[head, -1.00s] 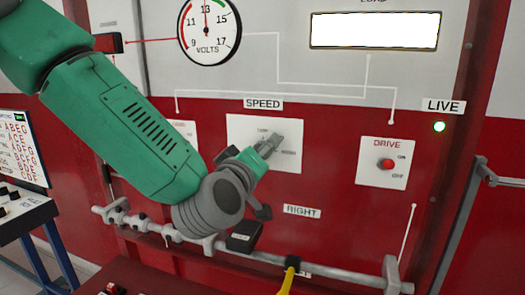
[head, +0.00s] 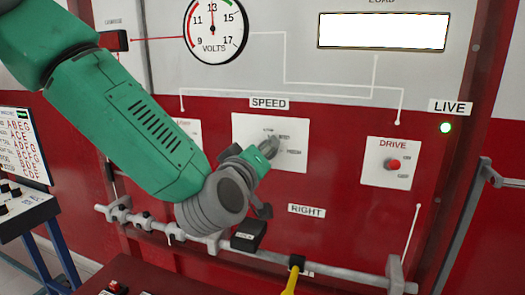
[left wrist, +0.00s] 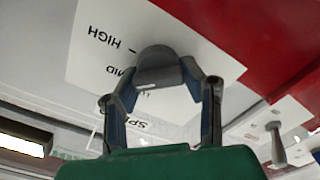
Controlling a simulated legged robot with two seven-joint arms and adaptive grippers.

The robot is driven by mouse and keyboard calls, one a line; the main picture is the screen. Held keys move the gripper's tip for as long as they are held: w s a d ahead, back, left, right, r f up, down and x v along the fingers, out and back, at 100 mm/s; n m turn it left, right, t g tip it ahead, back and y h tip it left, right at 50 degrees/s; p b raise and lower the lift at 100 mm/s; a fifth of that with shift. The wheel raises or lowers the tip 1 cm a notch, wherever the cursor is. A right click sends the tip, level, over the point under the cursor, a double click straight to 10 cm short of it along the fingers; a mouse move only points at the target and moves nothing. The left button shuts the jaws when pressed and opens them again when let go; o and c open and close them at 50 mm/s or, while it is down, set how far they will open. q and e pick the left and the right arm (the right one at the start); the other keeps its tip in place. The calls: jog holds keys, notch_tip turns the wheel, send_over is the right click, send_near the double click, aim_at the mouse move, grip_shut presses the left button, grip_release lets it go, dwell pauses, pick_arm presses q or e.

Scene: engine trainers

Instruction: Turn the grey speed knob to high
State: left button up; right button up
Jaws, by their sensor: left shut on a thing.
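The grey speed knob (left wrist: 157,58) sits on a white plate (head: 242,127) under the SPEED label. In the left wrist view the plate carries HIGH and MID marks, upside down, left of the knob. My left gripper (left wrist: 160,74) is shut on the knob, with one finger on each side of it. In the head view the left gripper (head: 269,148) reaches the plate from the left and mostly hides the knob. The exact mark the knob points at cannot be told. My right gripper is not in view.
A DRIVE plate with a red knob (head: 393,164) is to the right, below a green LIVE lamp (head: 445,127). A grey rail (head: 340,274) with a black block (head: 248,235) and a yellow-handled item (head: 289,282) runs below. A voltmeter (head: 216,28) is above.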

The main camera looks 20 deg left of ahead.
pick_arm(q)
jog(key=m, duration=0.3)
jog(key=m+p, duration=0.1)
jog(key=shift+s+d+f+m, duration=0.1)
jog(key=shift+d+f+m, duration=0.05)
jog(key=shift+f+m, duration=0.15)
jog(key=shift+d+m+p, duration=0.1)
jog(key=shift+m+p, duration=0.4)
jog(key=shift+m, duration=1.5)
jog(key=o, duration=1.2)
jog(key=shift+w, duration=0.2)
jog(key=shift+r, duration=0.1)
